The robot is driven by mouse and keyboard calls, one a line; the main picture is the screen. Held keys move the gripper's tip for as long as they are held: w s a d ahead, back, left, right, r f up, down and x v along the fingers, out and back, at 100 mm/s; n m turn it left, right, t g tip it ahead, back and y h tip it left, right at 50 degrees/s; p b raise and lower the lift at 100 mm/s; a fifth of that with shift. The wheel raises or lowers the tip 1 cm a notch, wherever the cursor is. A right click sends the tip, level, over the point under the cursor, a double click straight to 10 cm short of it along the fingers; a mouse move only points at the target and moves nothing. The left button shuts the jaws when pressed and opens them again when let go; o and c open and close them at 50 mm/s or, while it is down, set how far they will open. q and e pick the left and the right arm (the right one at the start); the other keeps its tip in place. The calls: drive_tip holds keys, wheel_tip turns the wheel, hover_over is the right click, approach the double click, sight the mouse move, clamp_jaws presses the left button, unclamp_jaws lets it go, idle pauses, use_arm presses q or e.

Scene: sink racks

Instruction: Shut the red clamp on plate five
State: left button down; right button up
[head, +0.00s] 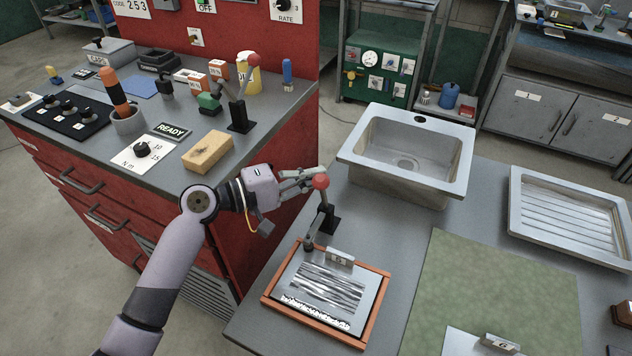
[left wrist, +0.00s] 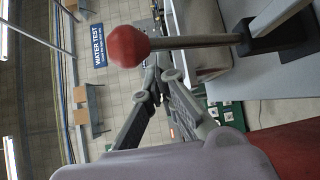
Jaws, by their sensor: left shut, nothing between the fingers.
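The clamp has a red ball knob (head: 320,182) on a lever that stands up from its black base (head: 327,219). Its dark arm (head: 309,241) reaches toward the back edge of a grey plate (head: 318,285) lying in an orange-brown frame. The plate has a small number tag (head: 340,257) that I cannot read surely. My left gripper (head: 322,174) is shut and empty right beside the knob; I cannot tell if they touch. In the left wrist view the knob (left wrist: 128,46) and its lever lie just past the fingertips (left wrist: 158,78). My right gripper is out of view.
A sink basin (head: 405,150) stands behind the clamp, with a drainer tray (head: 570,215) at right. A green mat (head: 490,290) covers the bench's middle; another plate (head: 470,343) lies at its front. A red cabinet (head: 225,215) stands left of the bench.

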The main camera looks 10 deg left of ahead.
use_arm(q)
drive_tip(key=shift+s+a+f+m+t+h+b, duration=0.15)
drive_tip(key=shift+s+m+h+b, duration=0.15)
drive_tip(key=shift+b, duration=0.35)
drive_tip(key=shift+s+a+f+m+t+h+b, duration=0.1)
drive_tip(key=shift+s+m+t+h+b, duration=0.15)
drive_tip(key=shift+b, duration=0.4)
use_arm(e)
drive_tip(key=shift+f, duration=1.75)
use_arm(q)
drive_tip(key=shift+r, duration=0.1)
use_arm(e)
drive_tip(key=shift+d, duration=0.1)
use_arm(q)
drive_tip(key=v, duration=0.7)
drive_tip(key=shift+a, duration=0.25)
drive_tip(key=shift+r, duration=0.1)
drive_tip(key=shift+s, duration=0.15)
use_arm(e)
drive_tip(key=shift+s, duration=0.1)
